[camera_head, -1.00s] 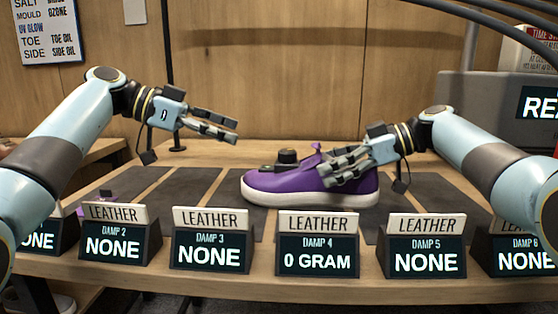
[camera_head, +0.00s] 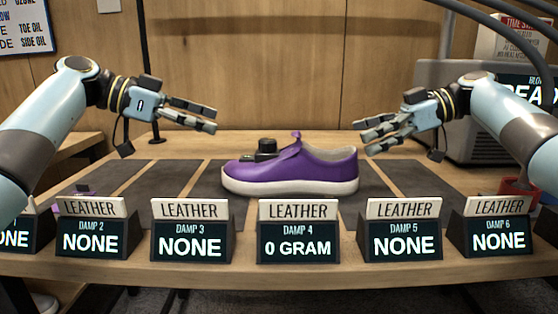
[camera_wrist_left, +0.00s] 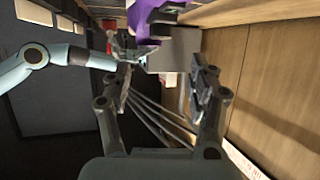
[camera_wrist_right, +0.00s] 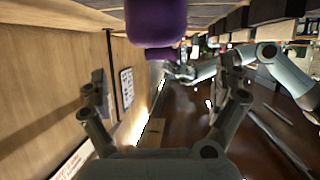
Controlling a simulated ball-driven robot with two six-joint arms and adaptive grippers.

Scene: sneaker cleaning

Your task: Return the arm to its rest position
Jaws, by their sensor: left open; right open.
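A purple sneaker (camera_head: 290,172) with a white sole stands upright on the dark mat (camera_head: 180,177) in the middle of the table, toe to the left. It also shows at the top of the right wrist view (camera_wrist_right: 155,20). My left gripper (camera_head: 212,118) is open and empty, up and to the left of the sneaker. My right gripper (camera_head: 362,138) is open and empty just right of the sneaker's heel end, apart from it in the picture. The left wrist view shows the left fingers (camera_wrist_left: 163,85) spread with nothing between them.
A row of leather signs with displays, such as the "DAMP 4" one (camera_head: 298,241), lines the table's front edge. A small black object (camera_head: 265,150) is by the sneaker. A red container (camera_head: 518,188) is at right. A grey machine (camera_head: 480,140) stands behind my right arm.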

